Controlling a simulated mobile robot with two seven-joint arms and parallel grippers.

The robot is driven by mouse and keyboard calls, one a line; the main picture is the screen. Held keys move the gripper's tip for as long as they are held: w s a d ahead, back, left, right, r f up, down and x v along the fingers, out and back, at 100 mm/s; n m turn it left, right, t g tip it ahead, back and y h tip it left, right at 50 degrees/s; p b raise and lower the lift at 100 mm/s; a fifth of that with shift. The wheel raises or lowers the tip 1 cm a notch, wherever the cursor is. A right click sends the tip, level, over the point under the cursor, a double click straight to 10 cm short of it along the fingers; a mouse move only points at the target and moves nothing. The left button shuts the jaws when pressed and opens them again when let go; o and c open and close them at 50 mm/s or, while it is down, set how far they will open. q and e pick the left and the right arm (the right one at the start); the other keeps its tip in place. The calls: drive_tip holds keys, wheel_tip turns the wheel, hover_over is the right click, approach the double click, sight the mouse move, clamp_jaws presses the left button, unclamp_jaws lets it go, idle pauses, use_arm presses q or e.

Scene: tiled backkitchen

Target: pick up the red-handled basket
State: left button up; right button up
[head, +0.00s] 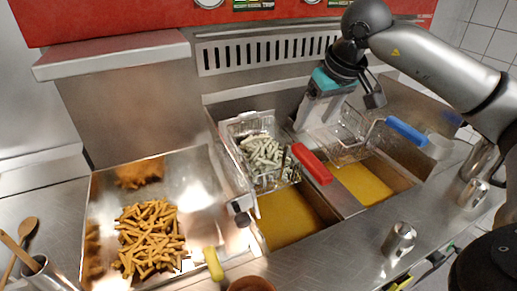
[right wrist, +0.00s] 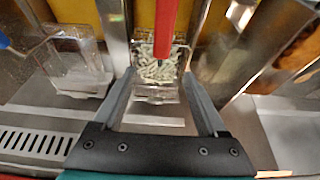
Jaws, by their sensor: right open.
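The red-handled basket (head: 240,128) is a wire basket holding pale, uncooked-looking fries (head: 263,150). It hangs at the left fryer well, and its red handle (head: 312,164) points to the lower right. In the right wrist view the red handle (right wrist: 165,28) stands beyond the fingertips, with the pale fries between the fingers in the picture. My right gripper (head: 308,122) is over the back of the fryer, just right of the basket. Its fingers (right wrist: 163,90) are spread and hold nothing. Contact with the basket cannot be told. My left gripper is out of view.
A second wire basket with a blue handle (head: 407,132) is close on the right. Yellow oil (head: 287,217) fills the fryer wells. A steel tray (head: 195,175) of golden fries lies left. A metal shaker (head: 398,240) stands on the front counter. A slotted back panel rises behind.

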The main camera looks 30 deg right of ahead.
sight(301, 145)
drive_tip(key=x, duration=0.5)
drive_tip(key=shift+s+f, duration=0.1)
drive_tip(key=shift+f, duration=0.25)
drive_tip(key=x, duration=0.3)
drive_tip(key=shift+w+f, duration=0.2)
drive_tip(key=shift+f, duration=0.15)
drive_tip(key=shift+w+f, duration=0.15)
drive_tip(key=shift+f, duration=0.3)
drive_tip(key=x, duration=0.3)
drive_tip(key=shift+a+f, duration=0.1)
drive_tip(key=shift+f, duration=0.25)
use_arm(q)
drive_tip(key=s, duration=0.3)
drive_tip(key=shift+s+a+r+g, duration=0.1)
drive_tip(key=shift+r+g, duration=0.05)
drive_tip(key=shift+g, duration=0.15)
use_arm(e)
drive_tip(key=shift+w+f, duration=0.2)
drive_tip(key=shift+f, duration=0.3)
drive_tip(key=shift+c, duration=1.3)
clamp_jaws()
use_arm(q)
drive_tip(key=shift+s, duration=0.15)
